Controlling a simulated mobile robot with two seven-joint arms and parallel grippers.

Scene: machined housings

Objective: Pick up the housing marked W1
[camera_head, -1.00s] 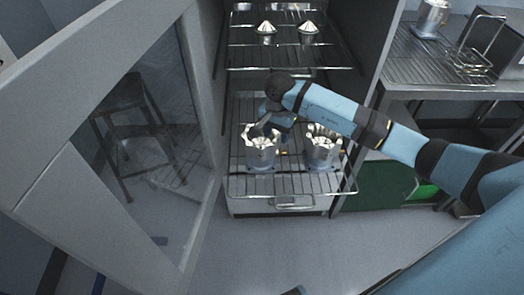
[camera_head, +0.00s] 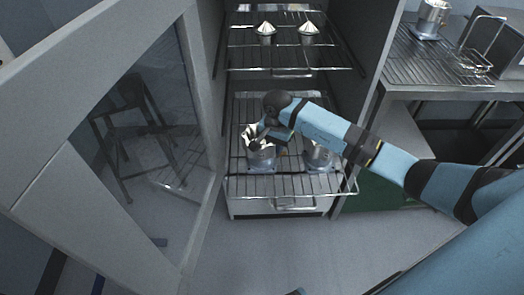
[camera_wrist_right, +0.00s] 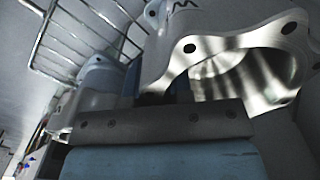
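Two silver housings with scalloped rims stand upright on the lower pulled-out wire rack. The left housing (camera_head: 261,158) is partly covered by my right gripper (camera_head: 260,133). The right housing (camera_head: 318,155) is partly hidden behind my right forearm. In the right wrist view a housing (camera_wrist_right: 235,65) with a bolted, wavy rim is very close to the gripper, and part of a dark "W" shows on it at the top; any digit is cut off. My right gripper is at the left housing's rim; its fingertips are hidden, so its opening and any contact are unclear. My left gripper is out of view.
Two more housings with pointed tops (camera_head: 266,33) stand on the upper rack (camera_head: 285,62). An open cabinet door with a window (camera_head: 150,130) is at left.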

